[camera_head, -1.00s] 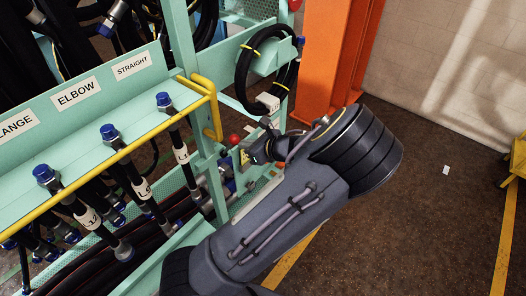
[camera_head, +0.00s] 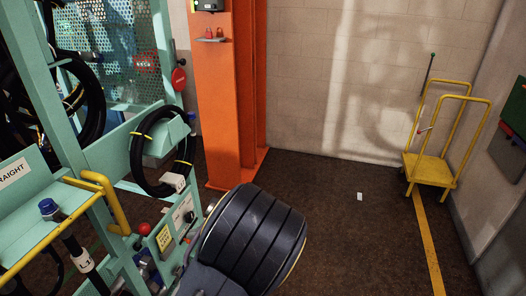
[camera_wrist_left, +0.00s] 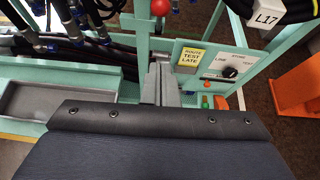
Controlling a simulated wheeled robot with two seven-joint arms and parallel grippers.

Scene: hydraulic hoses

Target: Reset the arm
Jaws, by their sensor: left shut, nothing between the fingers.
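My left gripper (camera_wrist_left: 165,84) shows in the left wrist view as two grey fingers closed together, with nothing between them. It points at the teal hose rack, just left of a control panel (camera_wrist_left: 212,66) with a yellow label and a black knob. No contact with the panel is visible. In the head view my dark left arm link (camera_head: 250,240) fills the bottom middle, and the gripper itself is mostly hidden behind it. My right gripper is in neither view.
The teal rack (camera_head: 112,150) stands at left with a coiled black hose (camera_head: 160,150), a yellow rail (camera_head: 110,200) and a red knob (camera_head: 144,229). An orange column (camera_head: 222,110) stands behind. A yellow cart (camera_head: 432,168) is at right. The floor between is mostly clear.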

